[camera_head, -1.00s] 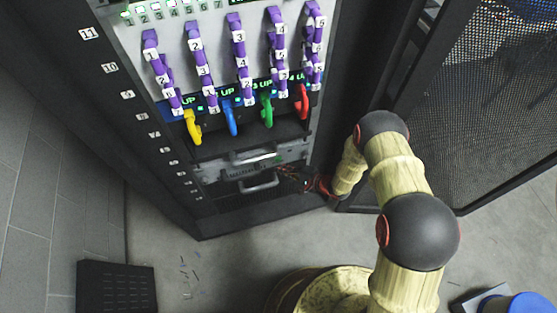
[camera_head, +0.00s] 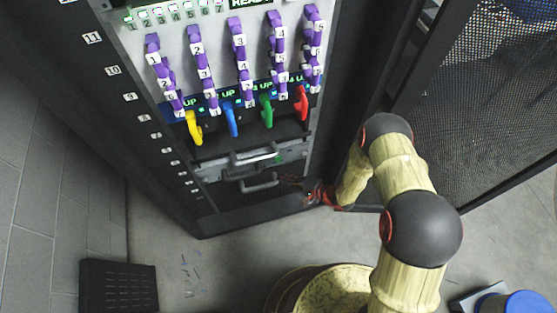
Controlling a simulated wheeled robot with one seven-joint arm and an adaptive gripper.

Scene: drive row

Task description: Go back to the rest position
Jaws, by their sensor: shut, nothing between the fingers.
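My gripper (camera_head: 312,192) is dark with red parts and sits low in front of the rack's right side, to the right of two silver handles. It is small in the view, shut and empty. The upper silver handle (camera_head: 254,155) and the lower silver handle (camera_head: 259,182) are on the lower drive units of the rack (camera_head: 255,213). My gripper is apart from both handles.
Yellow (camera_head: 194,128), blue (camera_head: 231,121), green (camera_head: 267,111) and red (camera_head: 302,103) levers hang above, under purple numbered cables. An open mesh door (camera_head: 478,100) stands at right. A black mat (camera_head: 118,286) and a blue-lidded bin (camera_head: 527,302) are on the floor.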

